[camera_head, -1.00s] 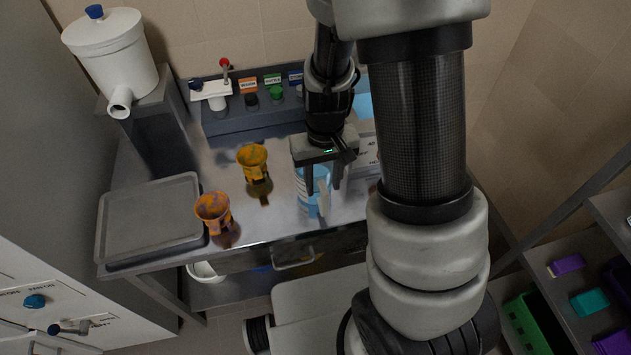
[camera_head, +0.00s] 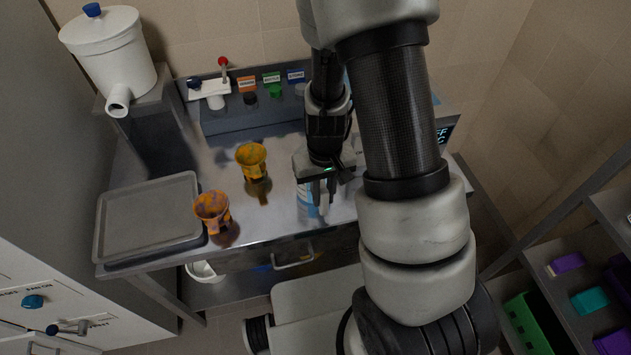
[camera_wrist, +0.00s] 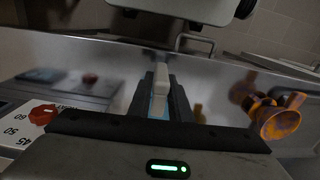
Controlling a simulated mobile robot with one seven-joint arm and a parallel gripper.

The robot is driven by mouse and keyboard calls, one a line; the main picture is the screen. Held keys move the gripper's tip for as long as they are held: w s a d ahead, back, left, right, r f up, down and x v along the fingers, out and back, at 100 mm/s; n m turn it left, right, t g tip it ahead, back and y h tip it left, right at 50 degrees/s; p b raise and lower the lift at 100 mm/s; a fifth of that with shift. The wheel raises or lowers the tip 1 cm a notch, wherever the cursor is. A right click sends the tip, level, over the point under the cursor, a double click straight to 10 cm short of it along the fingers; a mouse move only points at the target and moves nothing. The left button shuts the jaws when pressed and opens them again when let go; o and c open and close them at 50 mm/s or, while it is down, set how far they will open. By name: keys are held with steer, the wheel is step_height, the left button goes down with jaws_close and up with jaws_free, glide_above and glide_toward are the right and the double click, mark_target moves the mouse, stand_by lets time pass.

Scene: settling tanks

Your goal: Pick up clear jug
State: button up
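The clear jug (camera_head: 306,197), with a light blue tint, stands upright near the front edge of the metal table, partly hidden by my gripper. My gripper (camera_head: 323,190) points down over the jug's right side, its fingers close together. In the wrist view, the two dark fingers of my gripper (camera_wrist: 160,95) press on both sides of a pale upright piece of the jug (camera_wrist: 161,82), which looks like its handle. Blue shows between the fingers lower down. I cannot see the jug lifted off the table.
Two stained orange cups (camera_head: 251,160) (camera_head: 212,208) stand left of the jug. A grey tray (camera_head: 148,212) lies at the table's left. A panel with coloured labels (camera_head: 230,118) runs along the back. A white tank (camera_head: 108,50) stands at the back left.

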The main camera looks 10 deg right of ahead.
jaws_close()
steer(key=shift+r, duration=0.15)
